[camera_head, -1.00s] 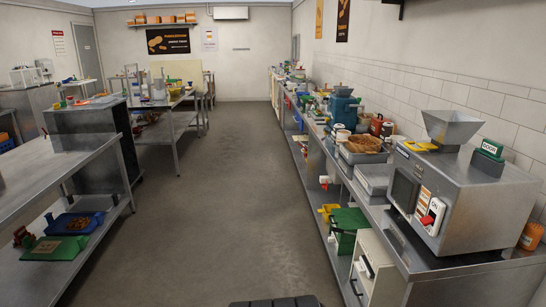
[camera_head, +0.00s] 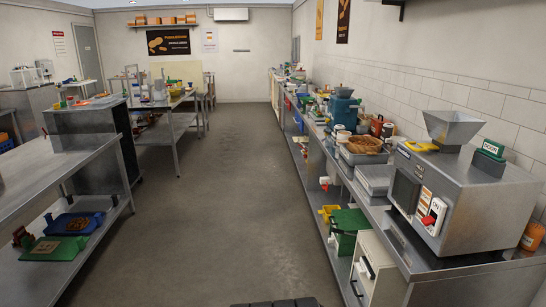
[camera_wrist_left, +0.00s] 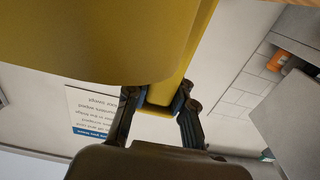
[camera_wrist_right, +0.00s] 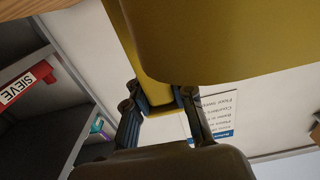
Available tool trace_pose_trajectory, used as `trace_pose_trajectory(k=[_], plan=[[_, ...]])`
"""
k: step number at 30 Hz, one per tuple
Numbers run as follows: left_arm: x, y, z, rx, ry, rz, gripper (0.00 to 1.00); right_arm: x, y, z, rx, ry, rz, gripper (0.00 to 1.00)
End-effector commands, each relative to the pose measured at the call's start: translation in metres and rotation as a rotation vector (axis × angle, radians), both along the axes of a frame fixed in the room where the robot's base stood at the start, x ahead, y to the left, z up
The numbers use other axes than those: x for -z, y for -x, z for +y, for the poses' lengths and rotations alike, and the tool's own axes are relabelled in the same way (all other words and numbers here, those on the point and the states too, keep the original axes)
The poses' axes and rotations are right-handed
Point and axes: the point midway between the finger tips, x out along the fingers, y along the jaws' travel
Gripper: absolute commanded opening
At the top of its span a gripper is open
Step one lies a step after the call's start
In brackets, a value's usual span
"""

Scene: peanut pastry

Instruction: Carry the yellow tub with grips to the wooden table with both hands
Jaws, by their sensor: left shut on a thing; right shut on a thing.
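The yellow tub fills the upper part of the left wrist view (camera_wrist_left: 90,40) and of the right wrist view (camera_wrist_right: 225,40). My left gripper (camera_wrist_left: 156,108) is shut on a yellow grip at one side of the tub. My right gripper (camera_wrist_right: 163,108) is shut on a yellow grip at another side. The tub's inside is hidden. Neither the tub nor my grippers show in the head view. A wood-coloured surface (camera_wrist_right: 28,8) shows at the top left corner of the right wrist view; I cannot tell whether it is the wooden table.
In the head view a long steel counter (camera_head: 375,205) with a steel machine (camera_head: 465,195) and many items runs along the right. Steel tables (camera_head: 60,170) stand on the left. The grey floor (camera_head: 215,190) between them is clear to the back wall.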

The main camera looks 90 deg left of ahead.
Motion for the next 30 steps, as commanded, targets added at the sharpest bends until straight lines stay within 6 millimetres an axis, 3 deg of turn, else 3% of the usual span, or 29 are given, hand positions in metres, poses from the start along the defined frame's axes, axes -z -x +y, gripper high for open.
trace_pose_trajectory(k=[1, 2, 4, 11, 15, 22, 26, 30], plan=[[0.0081, 0.0015, 0.0001, -0.002, 0.000, 0.015, 0.00, 0.0079, 0.0014, 0.0001, 0.000, 0.000, 0.016, 0.00], [0.0085, 0.0015, 0.0000, -0.002, 0.000, 0.015, 0.30, 0.0083, 0.0014, 0.0001, 0.000, 0.000, 0.016, 0.30], [0.0082, 0.0015, 0.0000, -0.001, 0.000, 0.015, 0.44, 0.0081, 0.0013, 0.0001, 0.000, 0.000, 0.016, 0.44], [0.0056, 0.0011, 0.0001, -0.001, 0.000, 0.010, 0.46, 0.0054, 0.0008, 0.0001, 0.000, 0.000, 0.011, 0.46], [0.0047, 0.0009, 0.0001, -0.001, 0.000, 0.008, 0.73, 0.0046, 0.0008, 0.0000, 0.000, 0.000, 0.009, 0.46], [0.0040, 0.0008, 0.0001, -0.001, 0.000, 0.007, 0.73, 0.0040, 0.0007, 0.0000, 0.000, 0.000, 0.008, 0.46], [0.0052, 0.0010, 0.0002, -0.001, 0.000, 0.009, 0.73, 0.0052, 0.0009, 0.0000, 0.000, 0.000, 0.011, 0.71], [0.0046, 0.0009, 0.0001, -0.001, 0.000, 0.008, 0.73, 0.0047, 0.0008, 0.0000, 0.000, 0.000, 0.009, 0.73]])
